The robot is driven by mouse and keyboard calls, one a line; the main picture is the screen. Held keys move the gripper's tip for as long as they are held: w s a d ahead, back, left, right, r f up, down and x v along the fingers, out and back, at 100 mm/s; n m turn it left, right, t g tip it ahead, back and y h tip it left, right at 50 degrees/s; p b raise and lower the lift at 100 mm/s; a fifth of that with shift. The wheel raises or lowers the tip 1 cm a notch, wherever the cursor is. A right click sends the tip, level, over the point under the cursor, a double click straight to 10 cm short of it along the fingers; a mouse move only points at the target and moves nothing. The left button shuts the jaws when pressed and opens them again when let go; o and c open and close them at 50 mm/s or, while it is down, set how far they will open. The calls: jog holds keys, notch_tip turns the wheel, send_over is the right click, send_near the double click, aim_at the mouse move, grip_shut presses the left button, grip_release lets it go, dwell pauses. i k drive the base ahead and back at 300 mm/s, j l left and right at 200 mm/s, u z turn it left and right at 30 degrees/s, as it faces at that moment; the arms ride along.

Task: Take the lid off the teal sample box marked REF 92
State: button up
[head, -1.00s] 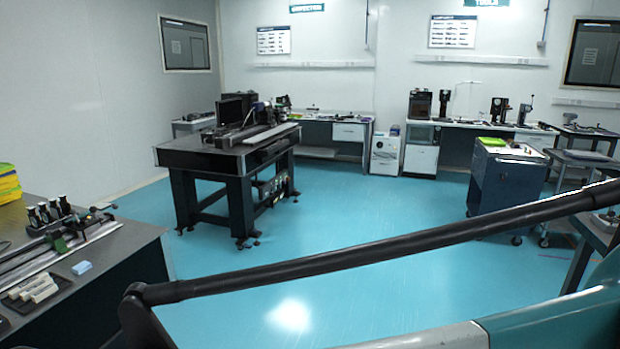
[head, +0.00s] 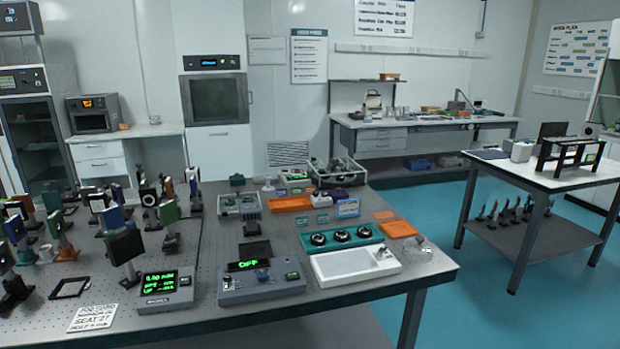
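No box with a readable REF 92 mark shows in the head view, and lettering on the small things is too small to read. Several teal items are on the optical table (head: 395,284). A long teal tray (head: 368,238) holds three round black parts. A small dark teal block (head: 237,181) stands at the table's back. A small teal piece with a pale label (head: 320,228) stands behind the long tray. I cannot tell whether any of these is the sample box. My gripper is not in view.
Mounted optics (head: 126,246) crowd the table's left side. A meter (head: 166,287), a grey control unit (head: 262,285), a white tray (head: 345,264) and orange trays (head: 290,204) fill its front and middle. Blue-green floor (head: 440,225) is free between this table and the white-topped table (head: 510,172).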

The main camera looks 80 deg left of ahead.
aim_at(236, 176)
jog(key=u, duration=3.15)
jog(key=i+l+z, duration=0.6)
jog(key=z, duration=0.15)
jog(key=i+l+z, duration=0.5)
jog(key=i+z, duration=0.95)
jog(key=i+l, duration=0.1)
jog(key=i, duration=0.5)
jog(key=i+l, duration=0.1)
jog(key=i, duration=0.45)
jog(key=i+j+u, duration=0.25)
jog(key=u, duration=0.2)
jog(key=i+u, duration=0.8)
jog(key=u, duration=0.15)
jog(key=i+l+u, duration=0.15)
jog(key=i+u, duration=0.7)
jog(key=i, duration=1.6)
jog(key=i+u, duration=0.2)
jog(key=i, duration=0.3)
jog(key=i+l+u, duration=0.15)
jog(key=i, duration=0.3)
jog(key=i+l+u, duration=0.2)
jog(key=i, duration=0.3)
jog(key=i+l+u, duration=0.15)
jog(key=i, duration=0.3)
